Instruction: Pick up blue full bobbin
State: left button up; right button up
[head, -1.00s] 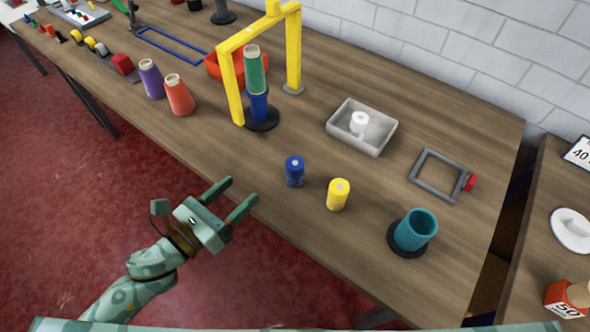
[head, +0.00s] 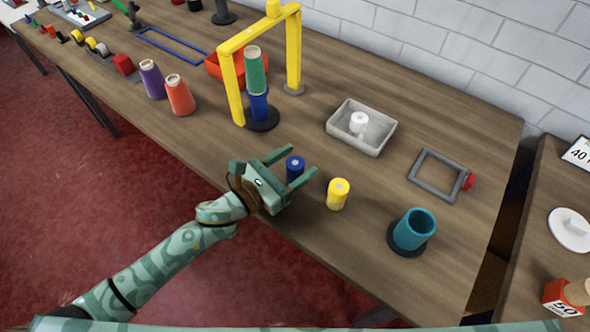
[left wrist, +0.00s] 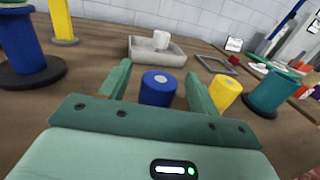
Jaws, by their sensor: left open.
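The blue full bobbin (head: 294,167) stands upright on the wooden table, with its lower part partly hidden by my gripper in the head view. My left gripper (head: 303,160) is open, with one finger on either side of the bobbin. In the left wrist view the blue bobbin (left wrist: 158,88) shows between the two open fingers (left wrist: 156,80), with a small gap to each. My right gripper is not in view.
A yellow bobbin (head: 338,194) stands close to the right finger. A teal cup (head: 414,230) on a dark base stands further right. A grey tray (head: 381,147) holds a white bobbin (head: 358,122).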

pick_arm(q)
jog(key=x, duration=0.2)
jog(key=shift+w+d+f, duration=0.1)
jog(key=shift+w+d, duration=0.15)
jog(key=c, duration=1.1)
